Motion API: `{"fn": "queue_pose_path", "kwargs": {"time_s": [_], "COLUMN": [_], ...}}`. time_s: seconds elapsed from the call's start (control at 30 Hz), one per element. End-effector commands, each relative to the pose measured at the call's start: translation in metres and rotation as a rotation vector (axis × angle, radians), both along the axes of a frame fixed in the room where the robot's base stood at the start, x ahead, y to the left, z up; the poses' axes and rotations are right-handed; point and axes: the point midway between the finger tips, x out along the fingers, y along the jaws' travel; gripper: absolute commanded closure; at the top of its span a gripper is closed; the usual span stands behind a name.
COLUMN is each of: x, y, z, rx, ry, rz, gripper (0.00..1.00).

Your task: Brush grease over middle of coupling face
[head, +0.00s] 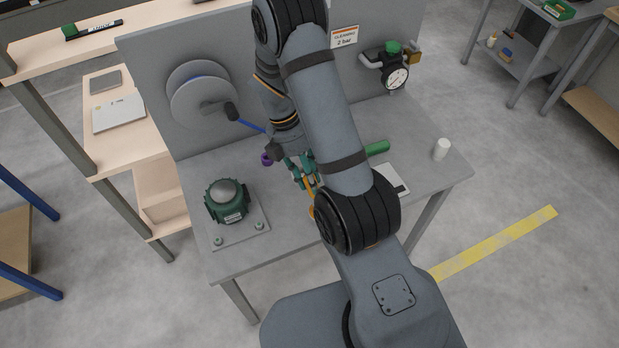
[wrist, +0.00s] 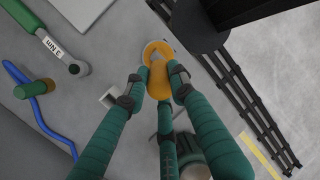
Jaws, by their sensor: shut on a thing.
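The green coupling (head: 213,209) stands on a grey bolted plate at the left front of the bench, with its rounded grey face (head: 226,190) turned up. My gripper (head: 305,180) is over the middle of the bench, to the right of the coupling and apart from it. In the wrist view, its green fingers (wrist: 152,88) are shut on a yellow-orange object (wrist: 157,56), seemingly the brush handle. Its orange part (head: 311,211) also shows beside my arm in the head view. No bristles or grease can be made out.
A hose reel (head: 203,92) with a blue hose and a pressure gauge (head: 397,77) are on the back panel. A green tube (head: 377,148), a white sheet (head: 391,178) and a white cup (head: 442,149) are on the right. My arm covers part of the bench.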

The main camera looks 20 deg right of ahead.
Motion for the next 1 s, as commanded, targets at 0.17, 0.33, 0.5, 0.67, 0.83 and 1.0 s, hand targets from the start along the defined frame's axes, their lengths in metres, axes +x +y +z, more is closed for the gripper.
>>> {"fn": "queue_pose_path", "kwargs": {"time_s": [0.17,0.33,0.5,0.67,0.83,1.0], "x": [0.000,0.001,0.001,0.001,0.001,0.001], "y": [0.000,0.000,0.000,0.000,0.000,0.000], "z": [0.018,0.033,0.048,0.062,0.070,0.068], "rx": [0.000,0.000,0.000,0.000,0.000,0.000], "ry": [-0.001,-0.002,-0.002,-0.002,-0.002,-0.002], "rz": [0.000,0.000,0.000,0.000,0.000,0.000], "gripper": [1.00,1.00,1.00,1.00,1.00,1.00]}}
